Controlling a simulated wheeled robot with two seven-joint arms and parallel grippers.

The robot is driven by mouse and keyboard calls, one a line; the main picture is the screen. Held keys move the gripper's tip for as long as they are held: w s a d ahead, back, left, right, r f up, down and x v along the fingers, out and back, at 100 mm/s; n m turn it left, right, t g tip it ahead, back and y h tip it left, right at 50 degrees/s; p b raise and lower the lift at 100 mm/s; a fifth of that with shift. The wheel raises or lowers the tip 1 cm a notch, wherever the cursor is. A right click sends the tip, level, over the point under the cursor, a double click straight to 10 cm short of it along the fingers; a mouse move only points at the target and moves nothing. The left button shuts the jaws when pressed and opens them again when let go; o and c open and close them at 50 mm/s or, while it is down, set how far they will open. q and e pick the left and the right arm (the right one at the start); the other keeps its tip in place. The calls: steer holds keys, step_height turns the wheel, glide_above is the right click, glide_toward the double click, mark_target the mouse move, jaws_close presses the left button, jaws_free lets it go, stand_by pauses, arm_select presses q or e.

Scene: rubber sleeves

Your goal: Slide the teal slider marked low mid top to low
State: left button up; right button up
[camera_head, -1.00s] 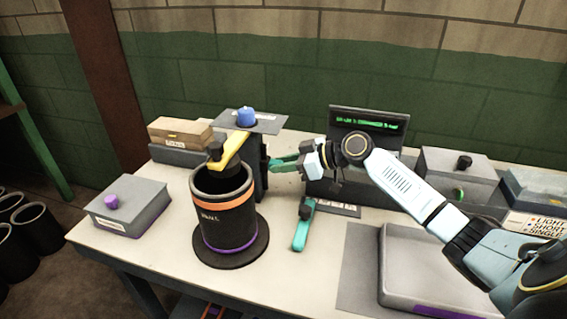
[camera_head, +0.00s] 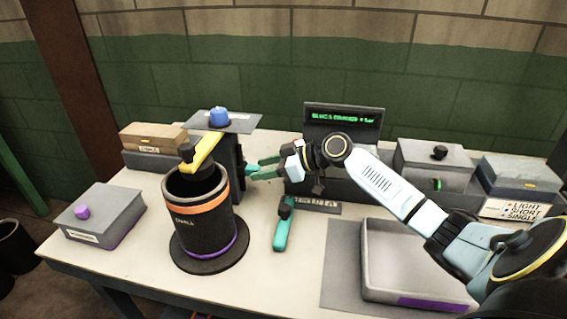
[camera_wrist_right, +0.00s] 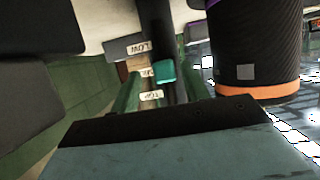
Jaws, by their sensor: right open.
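The teal slider (camera_wrist_right: 165,72) sits on a dark upright post in the right wrist view, beside the middle label (camera_wrist_right: 149,73). The label reading LOW (camera_wrist_right: 138,48) and the one reading TOP (camera_wrist_right: 151,95) show upside down, TOP nearest my gripper in the picture. My right gripper (camera_wrist_right: 160,90) is open, its two green fingers on either side of the slider; I cannot tell whether they touch it. In the head view the right gripper (camera_head: 262,170) reaches left to the post (camera_head: 232,178), and I cannot make out the slider there.
A black cylinder (camera_head: 197,233) with an orange band stands in front of the post. A blue knob (camera_head: 219,116) is on the plate above. A teal-handled tool (camera_head: 281,234) lies below my arm. A grey tray (camera_head: 412,290) is at front right.

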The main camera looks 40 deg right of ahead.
steer(key=v, duration=1.3)
steer(key=shift+d+f, duration=0.25)
steer(key=shift+f, duration=0.1)
steer(key=shift+s, duration=0.1)
